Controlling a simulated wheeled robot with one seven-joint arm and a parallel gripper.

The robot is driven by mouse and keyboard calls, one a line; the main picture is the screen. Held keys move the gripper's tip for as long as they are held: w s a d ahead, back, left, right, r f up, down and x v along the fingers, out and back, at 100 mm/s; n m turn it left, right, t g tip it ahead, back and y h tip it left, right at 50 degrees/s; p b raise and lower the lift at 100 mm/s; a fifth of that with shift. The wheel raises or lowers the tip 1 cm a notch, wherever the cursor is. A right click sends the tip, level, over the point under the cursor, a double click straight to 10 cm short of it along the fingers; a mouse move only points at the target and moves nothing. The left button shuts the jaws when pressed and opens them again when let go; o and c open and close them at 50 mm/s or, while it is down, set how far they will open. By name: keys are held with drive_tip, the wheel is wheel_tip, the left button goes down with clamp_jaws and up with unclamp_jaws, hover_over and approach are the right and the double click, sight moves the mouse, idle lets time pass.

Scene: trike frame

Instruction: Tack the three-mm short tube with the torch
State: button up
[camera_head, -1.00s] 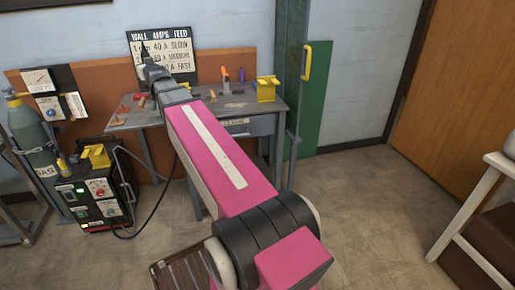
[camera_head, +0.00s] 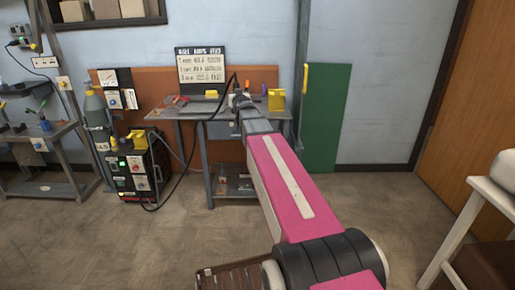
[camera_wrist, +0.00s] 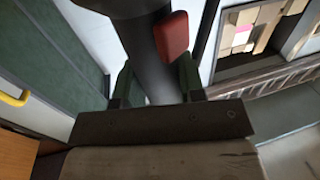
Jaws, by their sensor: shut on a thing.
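My gripper (camera_head: 239,100) is at the far end of my pink arm, in front of the grey workbench (camera_head: 188,112). In the wrist view my gripper (camera_wrist: 157,82) has its green fingers shut around a dark grey, round-bodied tool with a red trigger, which looks like the torch (camera_wrist: 143,45). A black cable rises to it from the welder (camera_head: 136,172). The torch's tip is not clear in either view. I cannot make out the three-mm short tube; small parts on the bench are too small to tell apart.
A chart (camera_head: 202,70) of wall, amps and feed stands behind the bench. A yellow block (camera_head: 276,100) sits at the bench's right end. A gas cylinder (camera_head: 96,120) stands left of the welder. A grey post and green panel (camera_head: 325,120) stand right. The floor between is clear.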

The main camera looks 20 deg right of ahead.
drive_tip(key=shift+w+d+f, duration=0.45)
drive_tip(key=shift+w+f, duration=0.05)
drive_tip(key=shift+f, duration=0.25)
drive_tip(key=shift+w+d+f, duration=0.45)
drive_tip(key=shift+w+f, duration=0.05)
drive_tip(key=shift+f, duration=0.25)
drive_tip(key=shift+f, duration=0.1)
drive_tip(key=shift+w+d+f, duration=0.2)
drive_tip(key=shift+f, duration=0.05)
